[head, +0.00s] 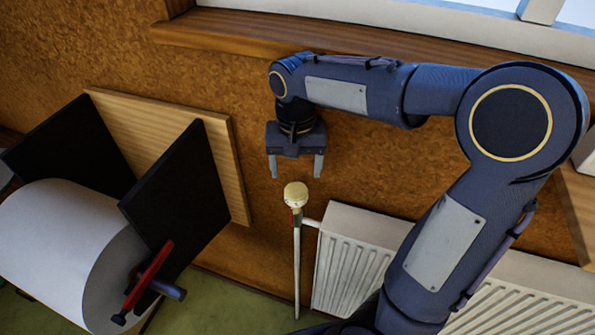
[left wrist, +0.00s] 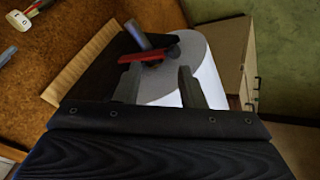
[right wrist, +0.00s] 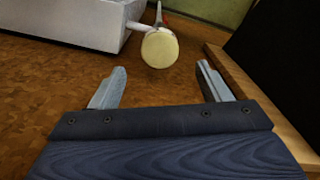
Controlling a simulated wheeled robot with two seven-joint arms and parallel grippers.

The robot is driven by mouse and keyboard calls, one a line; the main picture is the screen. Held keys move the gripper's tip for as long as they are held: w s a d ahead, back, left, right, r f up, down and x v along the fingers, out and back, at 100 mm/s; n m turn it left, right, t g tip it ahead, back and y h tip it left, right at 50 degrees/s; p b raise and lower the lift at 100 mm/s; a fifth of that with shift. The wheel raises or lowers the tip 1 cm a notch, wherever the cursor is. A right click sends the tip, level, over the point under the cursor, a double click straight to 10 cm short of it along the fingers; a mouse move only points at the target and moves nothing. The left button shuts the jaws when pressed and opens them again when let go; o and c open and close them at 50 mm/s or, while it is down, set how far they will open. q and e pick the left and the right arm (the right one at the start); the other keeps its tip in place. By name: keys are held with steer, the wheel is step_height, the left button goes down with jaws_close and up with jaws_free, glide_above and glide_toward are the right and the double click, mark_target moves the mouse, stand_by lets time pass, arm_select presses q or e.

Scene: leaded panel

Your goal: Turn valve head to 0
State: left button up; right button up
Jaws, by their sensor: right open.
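The valve head (head: 295,194) is a cream knob on top of a thin white pipe, with a red part just below it, beside the radiator. In the right wrist view the valve head (right wrist: 160,48) shows its round, pale end face; I cannot read a number there. My right gripper (head: 296,172) is open and empty, just above the valve head in the head view. In the right wrist view the valve head lies beyond the gap between the fingertips (right wrist: 161,68), apart from both. My left gripper (left wrist: 158,68) is open, with its fingers apart; it is out of the head view.
A white radiator (head: 350,262) stands right of the pipe. At left, a large white roll (head: 60,245) sits between black plates (head: 180,190) on a wooden board (head: 232,175), with a red-handled part (head: 150,275). A wooden sill (head: 240,30) runs above.

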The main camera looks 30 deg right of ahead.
mark_target(296, 190)
steer(key=shift+f+m, duration=0.1)
steer(key=shift+m, duration=0.3)
step_height(296, 190, down, 8)
steer(key=shift+r, duration=0.1)
steer(key=c, duration=1)
steer(key=shift+o, duration=0.2)
steer(key=shift+n, duration=2.8)
steer(key=o, duration=1)
steer(key=shift+c, duration=0.2)
